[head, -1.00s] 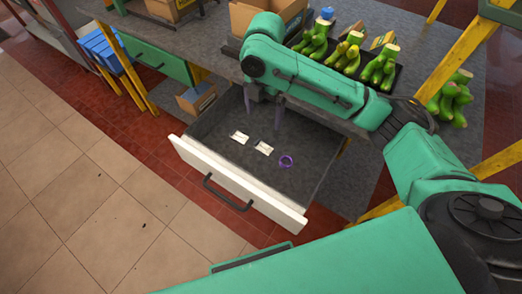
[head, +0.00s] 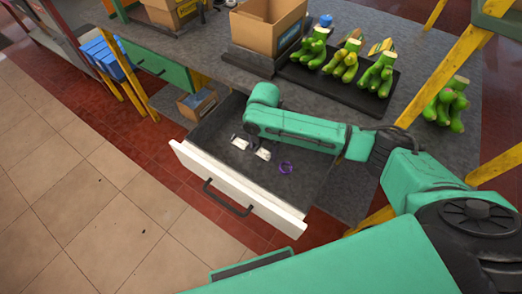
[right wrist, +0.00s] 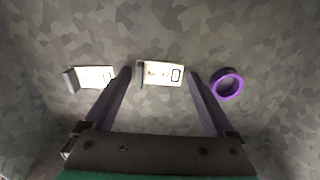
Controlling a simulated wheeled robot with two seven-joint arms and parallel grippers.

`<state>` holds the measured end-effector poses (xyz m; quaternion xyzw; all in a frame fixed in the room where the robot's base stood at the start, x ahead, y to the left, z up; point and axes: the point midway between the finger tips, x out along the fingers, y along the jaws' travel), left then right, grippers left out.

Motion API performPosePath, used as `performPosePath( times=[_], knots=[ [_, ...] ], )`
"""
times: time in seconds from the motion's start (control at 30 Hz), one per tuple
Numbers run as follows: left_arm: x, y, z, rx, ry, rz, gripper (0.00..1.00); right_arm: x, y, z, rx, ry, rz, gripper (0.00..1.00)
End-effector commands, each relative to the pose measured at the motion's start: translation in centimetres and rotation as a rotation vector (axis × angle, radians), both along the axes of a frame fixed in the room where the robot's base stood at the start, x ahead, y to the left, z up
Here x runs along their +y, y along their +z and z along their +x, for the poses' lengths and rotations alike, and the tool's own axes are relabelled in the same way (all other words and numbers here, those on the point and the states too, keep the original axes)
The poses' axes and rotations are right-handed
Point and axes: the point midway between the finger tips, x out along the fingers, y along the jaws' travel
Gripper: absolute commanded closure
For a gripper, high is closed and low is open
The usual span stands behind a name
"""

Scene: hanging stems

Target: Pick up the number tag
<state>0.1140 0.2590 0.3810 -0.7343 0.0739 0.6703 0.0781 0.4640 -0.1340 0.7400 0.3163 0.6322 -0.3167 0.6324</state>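Two white number tags lie flat in the open drawer (head: 290,200). One tag (right wrist: 160,73) has a dark edge strip and printed marks; in the right wrist view it lies ahead of and between my fingertips. It shows in the head view (head: 263,154) beside my gripper. The other tag (right wrist: 92,77) lies to its left. My right gripper (right wrist: 160,75) is open, reaching down into the drawer with nothing between its fingers. In the head view its fingers are partly hidden by my arm. My left gripper is not in view.
A purple ring (right wrist: 227,83) lies in the drawer right of the tags. The drawer's white front (head: 240,190) and walls surround the space. Above, the table holds a cardboard box (head: 268,30) and a dark tray (head: 338,86) with green banana bunches.

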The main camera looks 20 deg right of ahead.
Motion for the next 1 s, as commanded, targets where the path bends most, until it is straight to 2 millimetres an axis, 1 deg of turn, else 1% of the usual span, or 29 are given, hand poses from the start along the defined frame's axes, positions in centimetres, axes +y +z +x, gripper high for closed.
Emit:
performPosePath(
  times=[0.03, 0.07, 0.1, 0.13, 0.17, 0.47, 0.57, 0.63, 0.67, 0.77, 0.87, 0.9, 0.97, 1.0],
  knots=[
    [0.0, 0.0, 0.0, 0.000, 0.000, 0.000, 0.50, 0.0, 0.0, 0.0, 0.000, 0.000, 0.000, 0.34],
    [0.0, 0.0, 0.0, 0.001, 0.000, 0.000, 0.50, 0.0, 0.0, 0.0, 0.000, 0.000, 0.000, 0.46],
    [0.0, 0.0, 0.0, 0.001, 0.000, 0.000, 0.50, 0.0, 0.0, 0.0, 0.000, 0.000, 0.000, 0.61],
    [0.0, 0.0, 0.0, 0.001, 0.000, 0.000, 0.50, 0.0, 0.0, 0.0, 0.000, 0.000, 0.000, 0.73],
    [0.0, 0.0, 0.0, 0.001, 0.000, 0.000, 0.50, 0.0, 0.1, 0.0, 0.000, 0.000, 0.000, 0.76],
    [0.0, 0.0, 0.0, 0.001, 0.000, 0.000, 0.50, 0.0, 0.1, 0.0, -0.001, 0.000, 0.000, 0.76],
    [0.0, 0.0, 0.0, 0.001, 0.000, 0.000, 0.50, 0.0, 0.6, 0.1, -0.002, -0.001, 0.000, 0.76],
    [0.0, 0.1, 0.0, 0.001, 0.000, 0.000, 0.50, 0.0, 1.4, 0.1, -0.003, 0.000, 0.000, 0.76],
    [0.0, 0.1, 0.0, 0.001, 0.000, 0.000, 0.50, 0.0, 1.9, 0.1, -0.004, 0.000, 0.000, 0.76],
    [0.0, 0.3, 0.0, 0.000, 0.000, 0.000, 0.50, 0.0, 4.1, 0.2, -0.005, 0.000, 0.001, 0.76],
    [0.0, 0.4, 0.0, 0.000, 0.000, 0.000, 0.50, 0.0, 7.5, 0.2, -0.007, 0.001, 0.003, 0.76],
    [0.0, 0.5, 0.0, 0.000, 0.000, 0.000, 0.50, 0.0, 9.1, 0.2, -0.010, 0.002, 0.002, 0.76],
    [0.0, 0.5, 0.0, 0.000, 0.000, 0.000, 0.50, 0.1, 11.5, 0.2, -0.008, 0.001, 0.002, 0.76],
    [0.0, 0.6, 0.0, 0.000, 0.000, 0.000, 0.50, 0.1, 13.0, 0.2, -0.008, 0.001, 0.002, 0.76]
  ],
)
